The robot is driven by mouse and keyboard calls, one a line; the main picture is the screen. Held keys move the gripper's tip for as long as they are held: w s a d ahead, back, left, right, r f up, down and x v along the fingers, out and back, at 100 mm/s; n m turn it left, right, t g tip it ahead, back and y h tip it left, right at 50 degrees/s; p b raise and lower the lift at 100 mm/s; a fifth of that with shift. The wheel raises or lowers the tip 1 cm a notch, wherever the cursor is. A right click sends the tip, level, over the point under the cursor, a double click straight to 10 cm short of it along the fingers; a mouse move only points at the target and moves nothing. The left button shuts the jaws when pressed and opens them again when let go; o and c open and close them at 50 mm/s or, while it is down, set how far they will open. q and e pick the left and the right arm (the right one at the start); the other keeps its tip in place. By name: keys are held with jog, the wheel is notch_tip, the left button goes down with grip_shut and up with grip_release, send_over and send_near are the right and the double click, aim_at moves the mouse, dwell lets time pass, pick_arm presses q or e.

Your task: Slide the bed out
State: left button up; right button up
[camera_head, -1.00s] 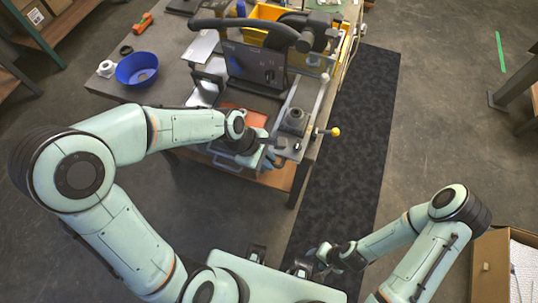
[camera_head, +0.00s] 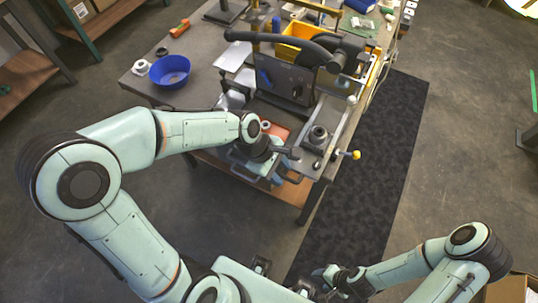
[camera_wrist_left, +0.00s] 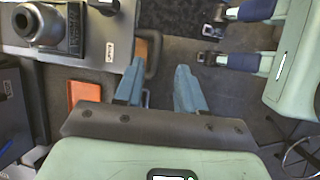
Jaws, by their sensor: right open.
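The machine (camera_head: 285,80) on the bench has a dark panel and a long curved arm. Its grey bed (camera_head: 302,162) carries a round dark fixture (camera_head: 317,138) at the front right. In the left wrist view, the bed (camera_wrist_left: 92,62) is at upper left, with a dark handle (camera_wrist_left: 153,48) at its edge. My left gripper (camera_wrist_left: 160,68) is open, its blue fingers apart beside the bed edge near the handle; I see nothing clamped between them. My right gripper (camera_head: 325,280) is open, low over the floor mat, away from the bench.
A blue bowl (camera_head: 170,70) and a yellow bin (camera_head: 303,40) sit on the bench. A lever with a yellow knob (camera_head: 356,155) sticks out at the right corner. A dark mat (camera_head: 365,150) covers clear floor beside the bench. A cardboard box (camera_head: 510,290) stands at lower right.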

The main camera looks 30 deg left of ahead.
pick_arm(q)
jog(key=p+v, duration=0.1)
jog(key=v, duration=0.8)
jog(key=shift+a+r, duration=0.2)
jog(key=shift+r, duration=0.15)
